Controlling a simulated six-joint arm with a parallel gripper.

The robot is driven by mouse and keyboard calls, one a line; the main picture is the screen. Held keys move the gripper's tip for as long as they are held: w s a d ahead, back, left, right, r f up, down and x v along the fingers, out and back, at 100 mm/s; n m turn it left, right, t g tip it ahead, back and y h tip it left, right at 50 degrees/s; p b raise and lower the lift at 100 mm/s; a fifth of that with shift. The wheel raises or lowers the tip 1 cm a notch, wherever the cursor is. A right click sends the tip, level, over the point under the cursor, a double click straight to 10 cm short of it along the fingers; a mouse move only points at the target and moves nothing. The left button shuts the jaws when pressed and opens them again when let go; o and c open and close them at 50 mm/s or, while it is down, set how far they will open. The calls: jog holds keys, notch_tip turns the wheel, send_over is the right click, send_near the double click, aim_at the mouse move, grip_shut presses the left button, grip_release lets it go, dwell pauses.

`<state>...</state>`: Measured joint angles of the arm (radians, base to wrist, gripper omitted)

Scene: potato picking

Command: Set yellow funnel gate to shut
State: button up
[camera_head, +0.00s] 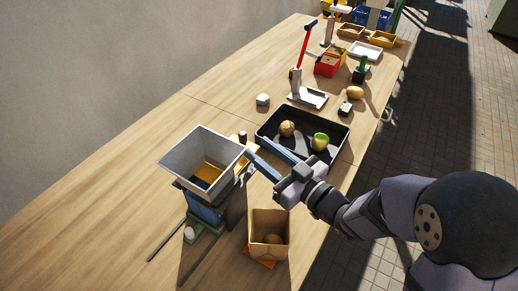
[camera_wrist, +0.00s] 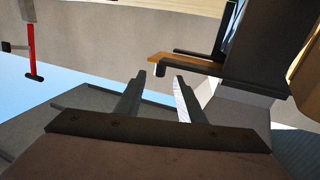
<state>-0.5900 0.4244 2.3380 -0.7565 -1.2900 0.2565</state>
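The funnel (camera_head: 178,152) is a pale grey square hopper with a yellow-orange sloped inside, standing on a blue and dark stand at centre left. My gripper (camera_head: 263,160) is just right of the hopper. Its two fingers are apart and empty, and the knob appears in line with the gap between the fingertips (camera_wrist: 160,81). I cannot tell how far the gate is slid.
A black tray (camera_head: 341,139) with a potato and a green-marked one lies behind my gripper. A cardboard box (camera_head: 268,222) with a potato stands in front. A red-handled press (camera_head: 303,55), red box (camera_head: 326,67) and trays are further back. The table's left side is clear.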

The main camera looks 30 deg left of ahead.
jog(key=shift+r, duration=0.1)
jog(key=s+a+r+n+g+p, duration=0.1)
jog(key=a+r+n+g+p, duration=0.25)
jog(key=r+n+p, duration=0.3)
jog(key=s+a+r+n+g+p, duration=0.1)
jog(key=a+r+n+g+p, duration=0.2)
jog(key=r+n+g+p, duration=0.25)
jog(key=w+d+f+n+h, duration=0.1)
jog(key=f+n+h, duration=0.1)
jog(key=n, duration=0.8)
jog(key=w+d+f+n+t+h, duration=0.1)
jog(key=n+h, duration=0.3)
jog(key=n, duration=0.6)
jog(key=w+d+f+n+t+h, duration=0.1)
jog(key=w+d+f+n+h, duration=0.1)
jog(key=n, duration=0.8)
jog(key=shift+w+f+h, duration=0.4)
jog(key=shift+w+f, duration=0.05)
jog(key=shift+w, duration=0.1)
